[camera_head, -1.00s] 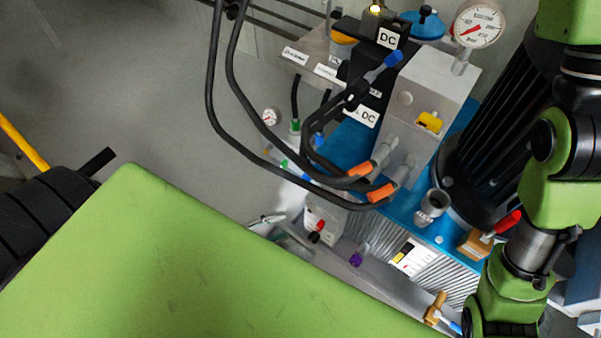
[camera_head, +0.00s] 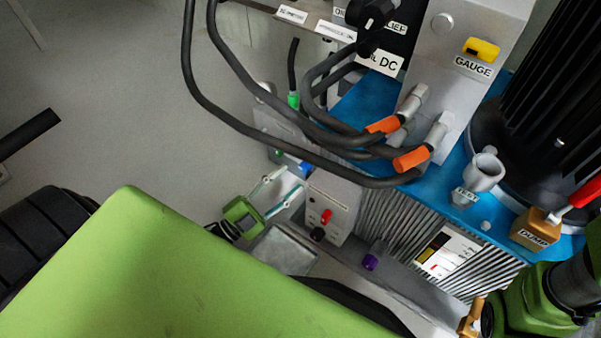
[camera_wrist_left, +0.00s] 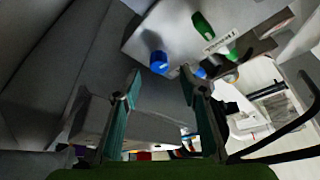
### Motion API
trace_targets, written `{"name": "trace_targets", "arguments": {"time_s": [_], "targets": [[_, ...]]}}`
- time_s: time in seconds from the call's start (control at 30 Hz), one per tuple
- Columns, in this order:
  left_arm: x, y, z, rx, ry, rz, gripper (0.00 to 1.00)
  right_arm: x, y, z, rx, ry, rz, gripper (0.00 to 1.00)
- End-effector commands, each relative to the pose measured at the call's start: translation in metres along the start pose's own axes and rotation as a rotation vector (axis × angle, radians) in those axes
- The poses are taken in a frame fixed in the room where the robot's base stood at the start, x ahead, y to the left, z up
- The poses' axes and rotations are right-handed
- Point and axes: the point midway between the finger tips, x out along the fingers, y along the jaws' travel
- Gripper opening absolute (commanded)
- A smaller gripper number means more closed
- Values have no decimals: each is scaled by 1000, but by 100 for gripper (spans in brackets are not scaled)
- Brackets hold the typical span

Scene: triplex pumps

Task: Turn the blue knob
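The blue knob (camera_wrist_left: 158,62) sticks out from a grey panel in the left wrist view, just beyond and between my left fingertips. In the head view a small blue part, apparently the same knob (camera_head: 305,168), shows at the edge of the grey block past the fingers. My left gripper (camera_head: 291,179) is open, with its two fingers spread and nothing between them; it also shows in the left wrist view (camera_wrist_left: 160,76). The fingers seem close to the knob but apart from it. My right arm is at the lower right of the head view; its gripper is out of view.
A green knob (camera_wrist_left: 203,26) sits near the blue one. A grey box with red and black knobs (camera_head: 333,205) stands right of my left gripper. Black hoses (camera_head: 216,100) with orange sleeves loop above it. A purple cap (camera_head: 371,261) and a brass valve (camera_head: 536,229) lie further right.

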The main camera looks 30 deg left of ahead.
Motion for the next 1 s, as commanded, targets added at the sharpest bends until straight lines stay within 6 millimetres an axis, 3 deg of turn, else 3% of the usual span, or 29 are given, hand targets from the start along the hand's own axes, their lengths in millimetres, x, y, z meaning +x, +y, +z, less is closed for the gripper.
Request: {"name": "trace_targets", "arguments": {"time_s": [0.3, 0.67, 0.83, 1.0], "targets": [[43, 2, 1, 0, 1, 2, 38, -19, -4, -6, 0, -2, 0, 40], [50, 1, 0, 0, -1, 3, 38, -19, -4, -6, 1, -2, -1, 40], [50, 1, 0, 0, -1, 3, 0, -19, -4, -6, 1, -2, -1, 40], [50, 1, 0, 2, -1, 3, 0, -19, -4, -6, 1, -2, -1, 40]]}}
